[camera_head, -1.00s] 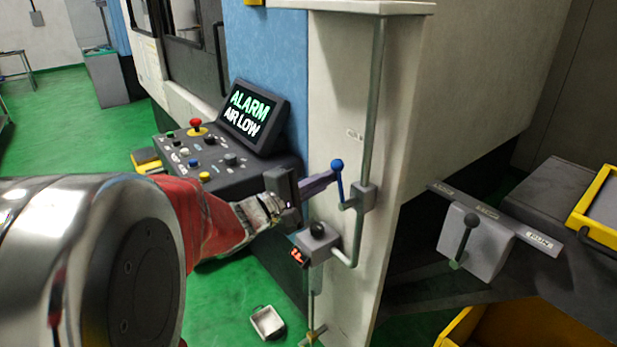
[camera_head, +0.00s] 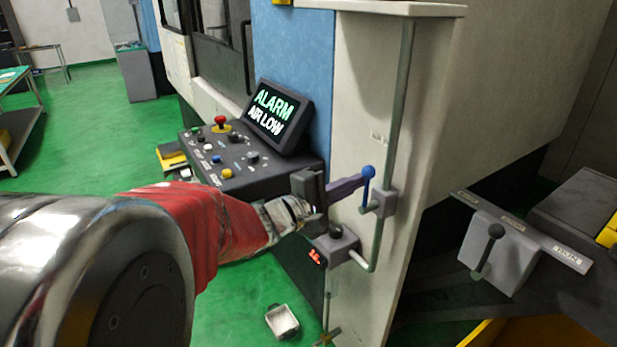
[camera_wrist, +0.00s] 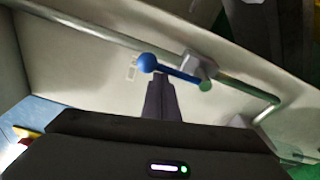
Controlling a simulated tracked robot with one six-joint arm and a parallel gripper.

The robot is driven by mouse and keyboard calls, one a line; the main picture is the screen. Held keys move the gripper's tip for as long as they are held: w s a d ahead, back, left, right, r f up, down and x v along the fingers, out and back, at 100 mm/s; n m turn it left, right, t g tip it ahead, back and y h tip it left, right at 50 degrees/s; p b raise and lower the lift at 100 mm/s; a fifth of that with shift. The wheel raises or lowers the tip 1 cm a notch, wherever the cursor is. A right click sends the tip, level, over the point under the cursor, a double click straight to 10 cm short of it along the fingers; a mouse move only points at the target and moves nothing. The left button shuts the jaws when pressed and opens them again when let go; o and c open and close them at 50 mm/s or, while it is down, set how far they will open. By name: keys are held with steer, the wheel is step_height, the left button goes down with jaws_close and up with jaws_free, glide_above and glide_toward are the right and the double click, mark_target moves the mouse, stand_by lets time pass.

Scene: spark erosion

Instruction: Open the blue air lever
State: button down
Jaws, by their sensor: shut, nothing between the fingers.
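The blue air lever (camera_head: 367,188) stands upright on a grey valve block (camera_head: 384,203) on the vertical pipe of the white cabinet. Its round blue knob is at the top. In the wrist view the lever (camera_wrist: 174,71) runs from its knob at the left to the block at the right. My gripper (camera_head: 360,181) is shut and empty. Its fingertips are at the left side of the lever, close below the knob; I cannot tell whether they touch it. In the wrist view the fingers of my gripper (camera_wrist: 160,82) end just under the knob.
A regulator with a black knob (camera_head: 336,230) and red digits sits below the lever. A screen (camera_head: 275,118) reads "ALARM AIR LOW" above a button panel (camera_head: 225,155). A grey box with a black lever (camera_head: 495,250) stands at the right.

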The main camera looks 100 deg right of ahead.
steer(key=w+d, duration=0.1)
steer(key=d, duration=0.3)
steer(key=v, duration=0.9)
steer(key=shift+w+a+f, duration=0.2)
steer(key=shift+w+a, duration=0.05)
steer(key=shift+w, duration=0.1)
stand_by(0.8)
